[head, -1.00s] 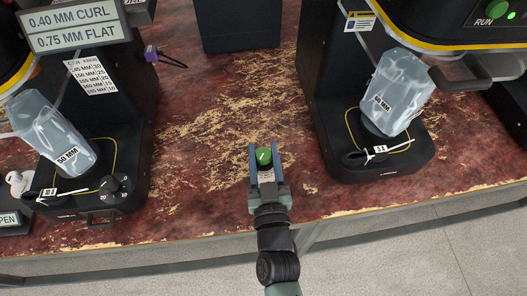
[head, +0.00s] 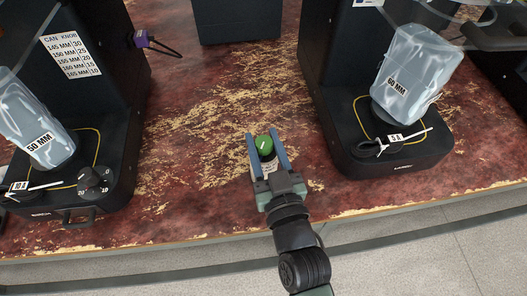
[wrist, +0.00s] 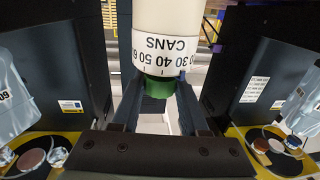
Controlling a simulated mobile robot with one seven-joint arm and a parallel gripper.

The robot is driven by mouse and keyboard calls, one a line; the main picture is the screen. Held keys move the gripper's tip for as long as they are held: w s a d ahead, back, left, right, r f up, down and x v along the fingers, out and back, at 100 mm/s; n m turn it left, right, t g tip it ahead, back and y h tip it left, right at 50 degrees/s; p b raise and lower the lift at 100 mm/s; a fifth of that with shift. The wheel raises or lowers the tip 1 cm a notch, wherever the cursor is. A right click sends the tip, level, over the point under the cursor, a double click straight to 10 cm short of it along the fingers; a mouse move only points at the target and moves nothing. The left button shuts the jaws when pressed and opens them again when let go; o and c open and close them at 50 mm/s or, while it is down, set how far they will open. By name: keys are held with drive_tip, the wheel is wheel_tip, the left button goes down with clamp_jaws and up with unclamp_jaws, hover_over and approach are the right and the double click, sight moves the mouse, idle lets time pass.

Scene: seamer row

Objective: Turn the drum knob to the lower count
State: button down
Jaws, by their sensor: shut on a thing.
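The drum knob (head: 264,145) has a round green top with a short white mark. It stands between the two machines, over the worn red table top. In the wrist view its green part (wrist: 158,88) sits between my fingers, against a white drum (wrist: 166,25). The drum's band reads 30, 40, 50 and CANS, upside down; a further number is cut off. My gripper (head: 266,143) is shut on the green knob, one blue-grey finger on each side. The knob's lower part is mostly hidden by my gripper in the head view.
A black machine (head: 60,100) stands at left, with a 50 MM clear sleeve (head: 32,128), a black dial (head: 93,180) and a number chart (head: 72,54). Another machine (head: 335,85) at right bears a 60 MM sleeve (head: 412,70).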

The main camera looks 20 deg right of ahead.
drive_tip(key=shift+y+b, duration=0.3)
drive_tip(key=shift+b, duration=0.1)
drive_tip(key=shift+c, duration=2)
unclamp_jaws()
drive_tip(key=s+a, duration=0.2)
drive_tip(key=s, duration=1.1)
drive_tip(key=shift+d, duration=0.1)
